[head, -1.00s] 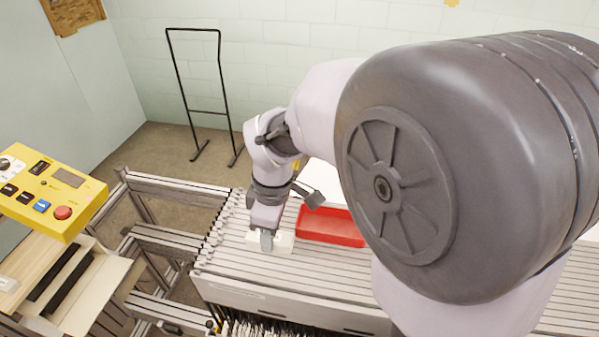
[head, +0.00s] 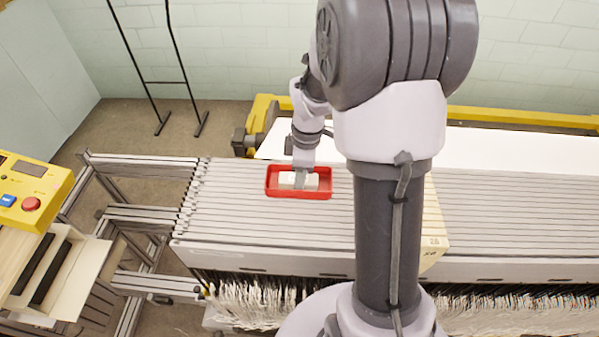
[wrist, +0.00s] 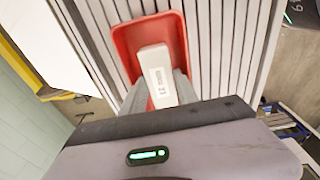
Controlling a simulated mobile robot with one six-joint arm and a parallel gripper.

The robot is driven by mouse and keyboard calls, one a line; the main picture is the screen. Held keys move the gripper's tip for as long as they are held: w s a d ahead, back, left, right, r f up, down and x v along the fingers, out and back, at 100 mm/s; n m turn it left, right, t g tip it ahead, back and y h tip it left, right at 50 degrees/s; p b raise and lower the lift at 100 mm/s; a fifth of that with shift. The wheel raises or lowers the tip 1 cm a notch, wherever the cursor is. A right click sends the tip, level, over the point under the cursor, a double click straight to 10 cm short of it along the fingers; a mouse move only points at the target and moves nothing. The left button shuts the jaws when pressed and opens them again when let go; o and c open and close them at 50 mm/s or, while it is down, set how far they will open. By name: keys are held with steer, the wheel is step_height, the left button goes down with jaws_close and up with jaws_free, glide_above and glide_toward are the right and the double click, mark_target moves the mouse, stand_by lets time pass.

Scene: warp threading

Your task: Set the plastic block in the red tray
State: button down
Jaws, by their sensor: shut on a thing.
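The red tray (head: 271,190) lies on the slatted metal top, left of my arm in the head view. It also shows at the top of the wrist view (wrist: 127,42). The white plastic block (head: 311,180) is over the tray's floor, inside its rim outline. In the wrist view the block (wrist: 156,65) has a printed label on its face. My gripper (head: 300,184) is shut on the block's near end, with a finger on each side (wrist: 160,96). I cannot tell whether the block touches the tray floor.
The slatted top (head: 230,215) is clear around the tray. A yellow control box (head: 32,192) with a red button stands at the left. Dense threads (head: 250,305) hang below the front edge. A yellow rail (head: 520,116) runs behind.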

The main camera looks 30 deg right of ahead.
steer(key=shift+s+f, duration=0.1)
steer(key=c, duration=1.2)
jaws_free()
